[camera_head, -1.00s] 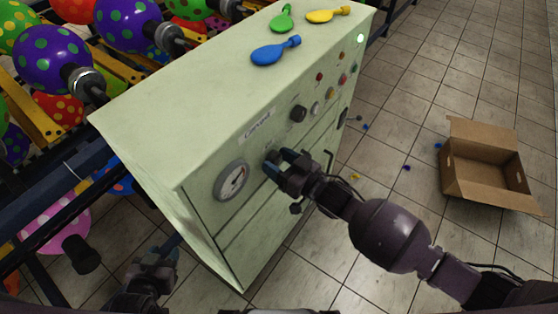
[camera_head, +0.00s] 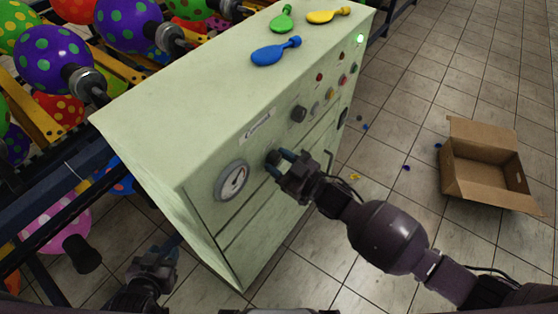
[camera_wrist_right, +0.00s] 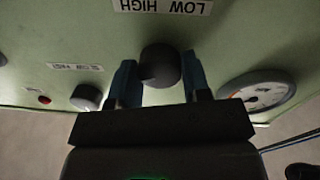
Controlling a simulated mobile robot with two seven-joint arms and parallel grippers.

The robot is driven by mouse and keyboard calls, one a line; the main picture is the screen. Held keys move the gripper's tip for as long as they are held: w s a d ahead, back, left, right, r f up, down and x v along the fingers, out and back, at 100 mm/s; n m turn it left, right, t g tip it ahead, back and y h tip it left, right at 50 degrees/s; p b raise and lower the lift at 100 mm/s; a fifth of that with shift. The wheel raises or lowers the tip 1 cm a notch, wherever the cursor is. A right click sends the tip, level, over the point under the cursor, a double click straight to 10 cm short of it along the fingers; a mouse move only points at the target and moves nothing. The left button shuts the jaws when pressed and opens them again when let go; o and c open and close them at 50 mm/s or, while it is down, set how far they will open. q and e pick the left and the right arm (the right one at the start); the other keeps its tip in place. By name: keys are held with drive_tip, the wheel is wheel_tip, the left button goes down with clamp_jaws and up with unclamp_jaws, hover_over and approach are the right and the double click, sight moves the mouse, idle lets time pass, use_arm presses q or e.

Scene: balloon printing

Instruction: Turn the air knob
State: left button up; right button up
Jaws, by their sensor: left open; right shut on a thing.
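The air knob (camera_head: 273,157) is a round black knob on the front of the pale green cabinet (camera_head: 175,110), beside a round gauge (camera_head: 232,181). My right gripper (camera_head: 283,163) is at the knob, with one blue finger on each side of it, shut on it. In the right wrist view the dark knob (camera_wrist_right: 160,66) sits between the two fingers, below a LOW HIGH label (camera_wrist_right: 162,6). My left gripper (camera_head: 163,258) is open and empty, low at the left of the cabinet, apart from it.
Further along the panel are another black knob (camera_head: 299,114) and several small buttons and lights. Blue (camera_head: 273,52), green (camera_head: 284,18) and yellow (camera_head: 325,15) balloons lie on the cabinet top. An open cardboard box (camera_head: 485,175) stands on the tiled floor at right.

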drive_tip(key=n, duration=0.5)
drive_tip(key=shift+f+n, duration=0.1)
drive_tip(key=shift+n, duration=0.3)
drive_tip(key=n, duration=0.4)
drive_tip(key=shift+n+y+b, duration=0.3)
drive_tip(key=shift+n+b, duration=0.05)
drive_tip(key=shift+n, duration=0.05)
drive_tip(key=n+b, duration=0.1)
drive_tip(key=n, duration=0.4)
drive_tip(key=shift+n, duration=0.3)
drive_tip(key=shift+n+g, duration=0.4)
drive_tip(key=shift+n, duration=1.3)
